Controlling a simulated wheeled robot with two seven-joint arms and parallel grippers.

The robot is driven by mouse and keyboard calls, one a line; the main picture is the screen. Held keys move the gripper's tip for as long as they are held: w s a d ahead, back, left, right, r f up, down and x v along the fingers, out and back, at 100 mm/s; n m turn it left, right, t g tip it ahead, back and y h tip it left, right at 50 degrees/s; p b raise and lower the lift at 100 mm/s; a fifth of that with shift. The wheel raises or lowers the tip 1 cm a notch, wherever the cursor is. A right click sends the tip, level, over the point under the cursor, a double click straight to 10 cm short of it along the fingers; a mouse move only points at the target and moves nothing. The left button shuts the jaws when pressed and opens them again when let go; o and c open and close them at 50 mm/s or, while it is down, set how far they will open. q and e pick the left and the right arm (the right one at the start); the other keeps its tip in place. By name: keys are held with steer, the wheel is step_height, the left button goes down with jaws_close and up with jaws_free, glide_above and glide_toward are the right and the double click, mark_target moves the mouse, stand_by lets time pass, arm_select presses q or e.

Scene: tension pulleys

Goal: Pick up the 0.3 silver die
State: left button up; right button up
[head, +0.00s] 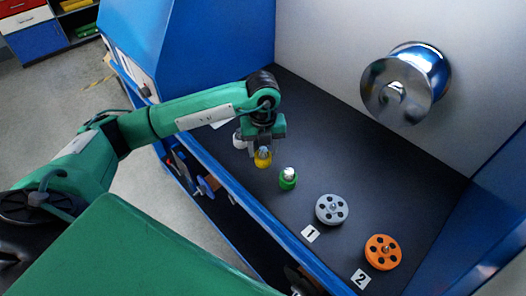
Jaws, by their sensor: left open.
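My left gripper (262,146) points down over the dark shelf, right at the yellow holder (263,161), and its jaws are open. A small silver piece shows at the top of the yellow holder, partly hidden by the fingers; I cannot tell whether they touch it. A green holder (288,184) with a silver die (289,172) on top stands to the right and nearer. A white holder (239,142) stands to the left, partly hidden by my gripper. No size marking is readable, so I cannot tell which die is 0.3. My right gripper is not in view.
A grey pulley (332,209) by label 1 (310,234) and an orange pulley (382,252) by label 2 (360,278) lie on the shelf (350,170). A shiny metal spool (405,85) sticks out from the back wall. Blue side walls bound the shelf; its middle and back are clear.

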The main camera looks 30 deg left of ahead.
arm_select(q)
steer(key=shift+c, duration=0.5)
jaws_close()
